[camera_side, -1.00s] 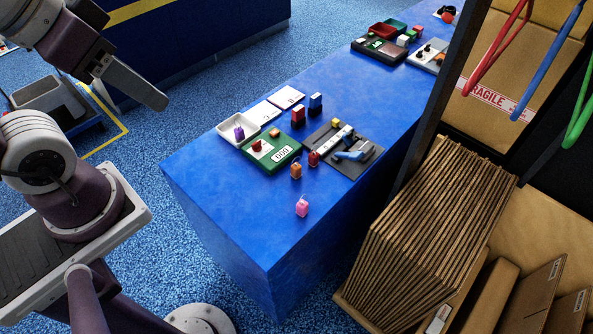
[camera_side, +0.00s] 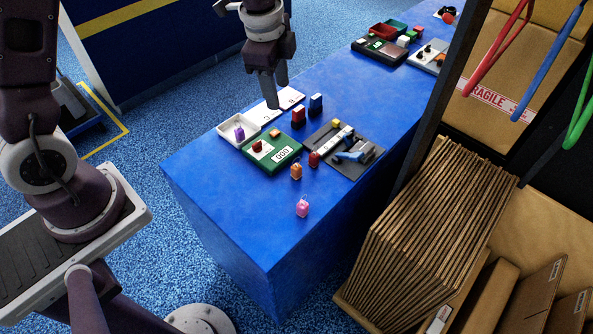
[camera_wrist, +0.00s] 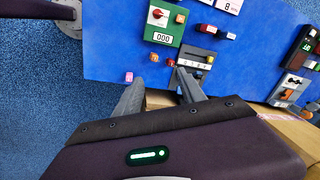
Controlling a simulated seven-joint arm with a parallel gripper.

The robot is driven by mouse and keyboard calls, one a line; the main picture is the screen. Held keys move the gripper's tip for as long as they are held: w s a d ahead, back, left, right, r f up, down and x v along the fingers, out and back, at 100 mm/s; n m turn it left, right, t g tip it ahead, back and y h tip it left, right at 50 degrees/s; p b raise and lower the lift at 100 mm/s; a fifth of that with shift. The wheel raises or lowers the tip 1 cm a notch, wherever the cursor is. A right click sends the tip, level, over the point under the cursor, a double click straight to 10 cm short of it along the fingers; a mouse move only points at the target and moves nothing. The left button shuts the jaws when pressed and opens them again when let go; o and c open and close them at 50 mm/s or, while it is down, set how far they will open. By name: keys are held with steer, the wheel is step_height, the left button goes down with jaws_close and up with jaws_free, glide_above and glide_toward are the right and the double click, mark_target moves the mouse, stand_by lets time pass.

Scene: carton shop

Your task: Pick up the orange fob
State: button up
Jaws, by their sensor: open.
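The orange fob (camera_side: 296,171) stands on the blue table, just in front of the green box, in the side view. In the wrist view it is a small orange block (camera_wrist: 154,58) beyond the fingertips. My gripper (camera_side: 273,102) points down above the table's back edge, apart from the fob. In the wrist view its two fingers are spread (camera_wrist: 160,82), with nothing between them.
A pink fob (camera_side: 302,206) stands nearer the front, and a red fob (camera_side: 314,158) is to the right of the orange one. Around them are a green box (camera_side: 272,152), a white tray (camera_side: 224,127) with a purple fob, and a dark tool tray (camera_side: 358,168).

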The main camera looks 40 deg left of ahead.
mark_target(296, 165)
steer(key=w+f+m, duration=0.1)
steer(key=f+m, duration=0.1)
steer(key=f, duration=0.7)
steer(key=w+d+f+m+g, duration=0.1)
steer(key=f+m, duration=0.1)
steer(key=f, duration=0.7)
steer(key=w+f+m+g, duration=0.1)
steer(key=f+m, duration=0.1)
steer(key=f, duration=0.7)
steer(key=shift+w+d+m, duration=0.2)
steer(key=shift+d+m, duration=0.1)
steer(key=shift+d, duration=0.1)
jaws_close()
